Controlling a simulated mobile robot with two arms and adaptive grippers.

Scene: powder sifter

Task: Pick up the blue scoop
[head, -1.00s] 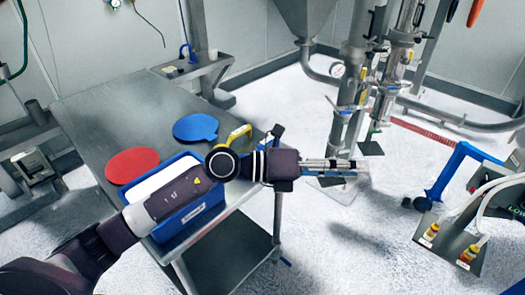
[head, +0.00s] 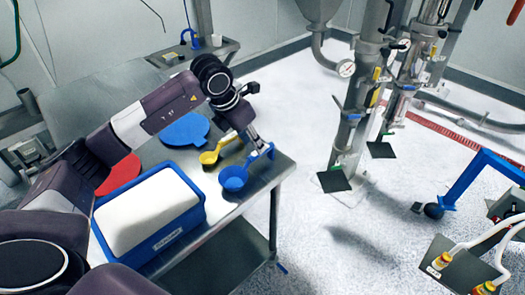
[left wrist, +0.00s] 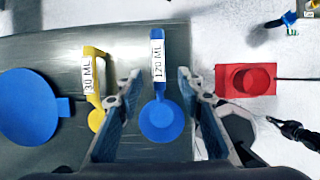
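The blue scoop (head: 234,179) lies on the metal table near its right corner. In the left wrist view the blue scoop (left wrist: 161,121) has a handle labelled 120 ML that points up the picture. My left gripper (head: 262,146) is over the handle, pointing down. In the left wrist view my left gripper (left wrist: 158,78) is open, with a finger on each side of the scoop and gaps visible between. My right gripper is not in view.
A yellow scoop (head: 209,157), labelled 30 ML in the left wrist view, lies close beside the left finger. A blue tub (head: 178,232) of white powder, a blue paddle-shaped piece (head: 184,131) and a red disc (head: 121,174) share the table. The table edge is close by.

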